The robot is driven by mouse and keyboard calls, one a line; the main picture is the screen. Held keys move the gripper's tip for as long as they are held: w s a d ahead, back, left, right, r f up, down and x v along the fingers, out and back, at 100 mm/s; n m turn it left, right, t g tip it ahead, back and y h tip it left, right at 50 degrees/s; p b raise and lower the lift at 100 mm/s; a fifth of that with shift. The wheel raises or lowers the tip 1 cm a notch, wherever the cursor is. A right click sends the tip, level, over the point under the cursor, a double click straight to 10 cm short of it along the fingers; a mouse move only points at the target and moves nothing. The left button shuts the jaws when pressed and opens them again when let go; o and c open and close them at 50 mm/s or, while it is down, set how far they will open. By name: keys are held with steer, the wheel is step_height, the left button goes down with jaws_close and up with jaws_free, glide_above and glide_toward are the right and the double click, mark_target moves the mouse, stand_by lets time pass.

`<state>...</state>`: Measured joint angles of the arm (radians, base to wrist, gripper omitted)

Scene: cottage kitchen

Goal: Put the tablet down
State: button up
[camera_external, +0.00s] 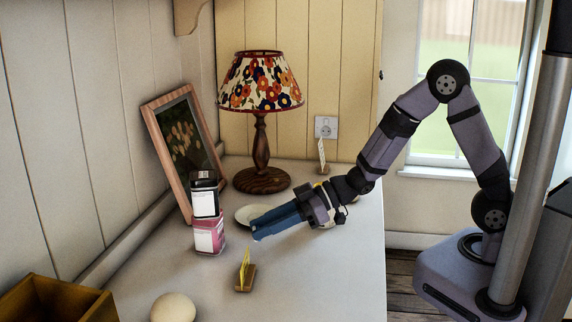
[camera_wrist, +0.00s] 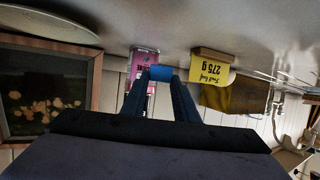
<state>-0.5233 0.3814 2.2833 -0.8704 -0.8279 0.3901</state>
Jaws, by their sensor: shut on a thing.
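My gripper (camera_external: 262,228) reaches left over the counter, its dark blue fingers pointing at the stacked containers. In the wrist view, the fingertips (camera_wrist: 160,82) are shut on a small blue block (camera_wrist: 161,72), which looks like the tablet. In the external view only a small light-blue bit shows at the fingertips. The tablet is held low, near the counter; I cannot tell whether it touches. A white plate (camera_external: 246,212) lies just behind the fingers, partly hidden by them. A pink container (camera_external: 209,236) with a dark-lidded one (camera_external: 204,196) on top stands just left of the fingertips.
A yellow card in a wooden holder (camera_external: 245,279) stands in front of the fingertips. A flowered lamp (camera_external: 261,150), a leaning picture frame (camera_external: 160,140) and another card holder (camera_external: 322,168) are behind. A wooden box (camera_external: 60,300) and white round object (camera_external: 172,308) are nearest.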

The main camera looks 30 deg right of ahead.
mark_target(265, 252)
steer(key=shift+f, duration=2.05)
steer(key=shift+f, duration=0.2)
steer(key=o, duration=1.1)
steer(key=shift+r, duration=0.15)
